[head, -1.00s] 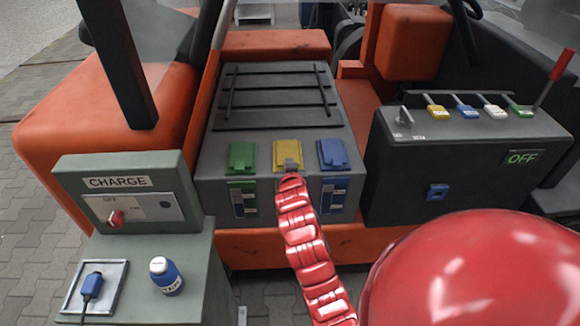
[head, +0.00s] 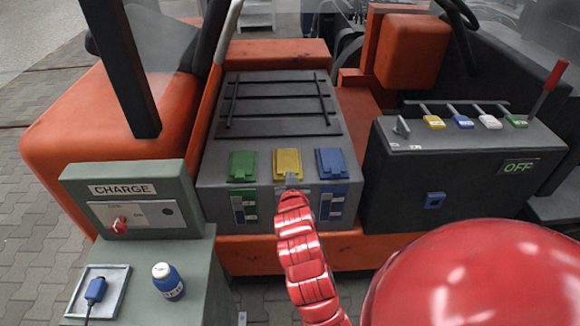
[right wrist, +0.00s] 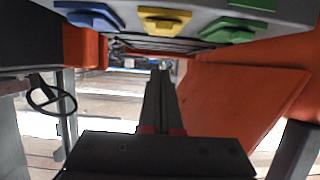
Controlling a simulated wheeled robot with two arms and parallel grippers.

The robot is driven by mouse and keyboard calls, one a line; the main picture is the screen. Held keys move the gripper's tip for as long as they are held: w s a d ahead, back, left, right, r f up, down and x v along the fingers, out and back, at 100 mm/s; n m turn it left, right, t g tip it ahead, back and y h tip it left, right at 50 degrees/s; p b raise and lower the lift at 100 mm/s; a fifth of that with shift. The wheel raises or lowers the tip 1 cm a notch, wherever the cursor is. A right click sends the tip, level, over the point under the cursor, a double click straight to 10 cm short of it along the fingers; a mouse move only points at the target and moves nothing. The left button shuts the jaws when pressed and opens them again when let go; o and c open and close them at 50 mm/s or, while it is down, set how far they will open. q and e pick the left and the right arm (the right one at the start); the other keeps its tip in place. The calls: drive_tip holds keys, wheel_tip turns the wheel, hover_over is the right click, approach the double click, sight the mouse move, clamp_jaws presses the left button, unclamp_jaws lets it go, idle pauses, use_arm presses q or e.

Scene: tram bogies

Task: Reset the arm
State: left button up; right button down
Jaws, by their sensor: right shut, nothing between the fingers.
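My right gripper (head: 290,178) is shut and empty, at the end of my red arm. In the head view it is just in front of the lower edge of the yellow cover (head: 287,162) on the grey box; whether it touches is not clear. A green cover (head: 242,166) is to the left and a blue cover (head: 331,162) to the right. In the right wrist view my gripper's fingers (right wrist: 160,80) are together, with the yellow cover (right wrist: 164,18) above them in the picture. My left gripper is not in view.
A green-grey charge box (head: 130,170) with a red knob (head: 119,226) stands at left. Below it are a blue plug (head: 95,290) and a blue bottle (head: 168,284). A dark console (head: 460,180) with coloured tags, a red lever (head: 548,85) and an OFF display (head: 519,167) is at right.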

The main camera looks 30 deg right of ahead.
drive_tip(key=shift+s+a+r+p, duration=0.1)
drive_tip(key=shift+s+a+p, duration=0.15)
drive_tip(key=shift+s+p, duration=0.1)
drive_tip(key=shift+w, duration=0.1)
